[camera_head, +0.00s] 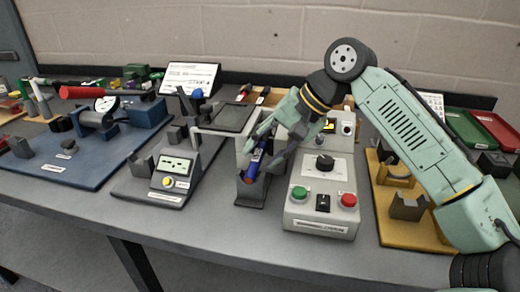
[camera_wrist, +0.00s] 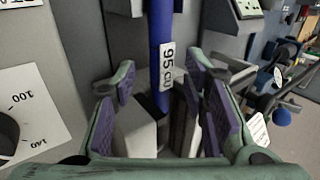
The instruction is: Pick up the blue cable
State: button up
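The blue cable (camera_head: 254,166) is a short thick piece standing tilted in a dark grey holder (camera_head: 249,196) near the middle of the bench. In the wrist view the blue cable (camera_wrist: 162,32) carries a white label reading "95 CU". My gripper (camera_head: 267,152) is around the upper part of the cable, pointing down. In the wrist view my gripper (camera_wrist: 160,92) is open, with purple pads on both sides of the cable and visible gaps between. The cable's lower end is hidden inside the holder.
A control box (camera_head: 322,205) with green and red buttons stands right of the holder. A meter (camera_head: 174,173) on a dark base is to the left. A grey raised plate (camera_head: 230,118) is close behind the cable. A yellow base (camera_head: 402,225) lies right.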

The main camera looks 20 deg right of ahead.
jog(key=shift+c, duration=0.2)
grip_shut()
dwell(0.3)
dwell(0.3)
